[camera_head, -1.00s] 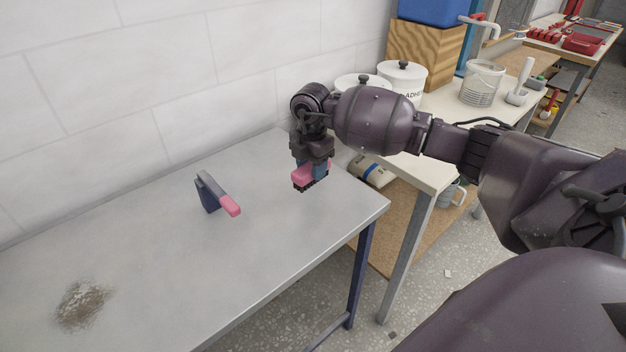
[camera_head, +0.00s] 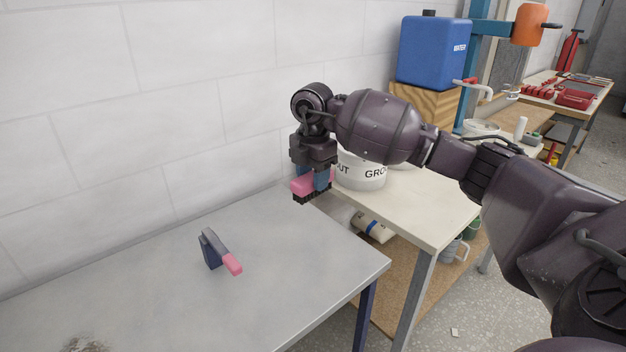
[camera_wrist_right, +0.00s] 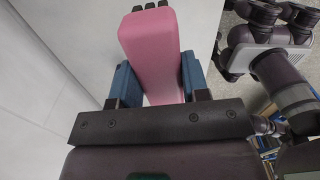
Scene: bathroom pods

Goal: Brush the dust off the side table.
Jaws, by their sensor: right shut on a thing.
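A brown dust patch (camera_head: 85,345) shows at the bottom left of the head view, cut off by the picture edge. My right gripper (camera_head: 316,184) is shut on a pink brush (camera_head: 304,184) with dark bristles pointing down. It holds the brush above the far right part of the table. The right wrist view shows the pink brush (camera_wrist_right: 152,50) between the two blue fingers. My left gripper is not in view.
A dark scraper-like tool with a pink handle (camera_head: 219,252) stands on the table. A white wall (camera_head: 130,120) runs along the table's back. A cream bench (camera_head: 425,205) with white tubs (camera_head: 362,172) adjoins on the right.

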